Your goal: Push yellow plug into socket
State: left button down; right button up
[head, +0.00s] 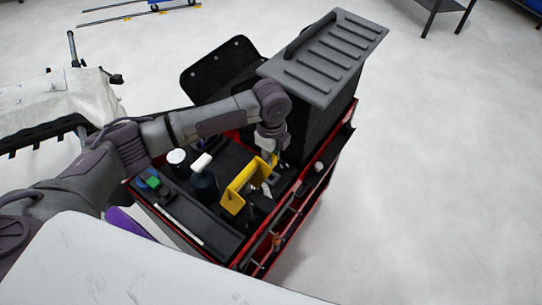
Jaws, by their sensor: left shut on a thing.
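My left arm comes in from the left and reaches over an open red and black tool cart (186,236). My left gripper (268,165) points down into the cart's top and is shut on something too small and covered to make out. No separate yellow plug or socket can be told apart at this size. My right gripper is not in view.
The floor at right is clear.

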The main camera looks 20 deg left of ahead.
pick_arm(q)
jog(key=shift+f+b, duration=0.55)
jog(key=shift+f, duration=0.2)
jog(key=shift+f+b, duration=0.55)
jog(key=shift+b, duration=0.05)
jog(key=shift+f, duration=0.9)
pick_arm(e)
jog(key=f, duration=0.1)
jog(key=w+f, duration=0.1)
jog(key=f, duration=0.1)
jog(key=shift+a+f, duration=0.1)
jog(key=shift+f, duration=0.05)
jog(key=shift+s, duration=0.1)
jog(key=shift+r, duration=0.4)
pick_arm(q)
jog(key=shift+f+p, duration=0.4)
jog(key=shift+f, duration=0.35)
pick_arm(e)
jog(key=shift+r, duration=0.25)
pick_arm(q)
jog(key=shift+f, duration=0.25)
